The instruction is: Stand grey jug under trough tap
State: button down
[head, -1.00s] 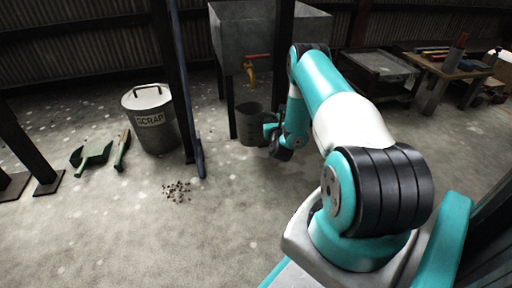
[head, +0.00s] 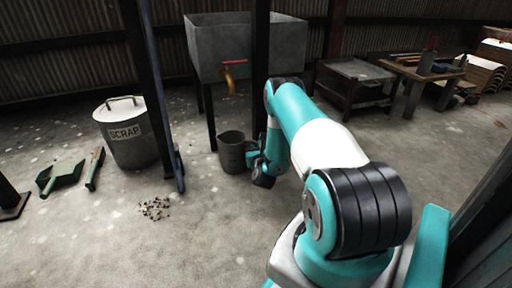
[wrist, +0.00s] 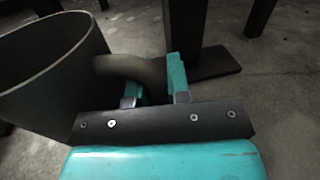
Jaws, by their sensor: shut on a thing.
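The grey jug (head: 232,152) is upright, low and close to the floor, in front of the metal trough (head: 222,47). I cannot tell whether its base touches the floor. The trough tap (head: 231,76), brass with a red handle, sticks out from the trough front, above the jug in the head view. My gripper (head: 252,158) is at the jug's right side. In the wrist view the fingers (wrist: 155,96) are shut on the handle (wrist: 132,70) of the jug (wrist: 45,72). The jug's inside looks empty where it shows.
A dark post (head: 262,60) stands before the trough, close to my arm. A scrap bin (head: 127,133), a green dustpan (head: 62,177) and a small debris pile (head: 154,208) are to the left. A workbench (head: 425,72) is at the back right.

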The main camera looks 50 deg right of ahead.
jog(key=c, duration=1.1)
grip_release()
jog(key=shift+p+v, duration=3.7)
jog(key=shift+v, duration=2.3)
jog(key=shift+r, duration=0.15)
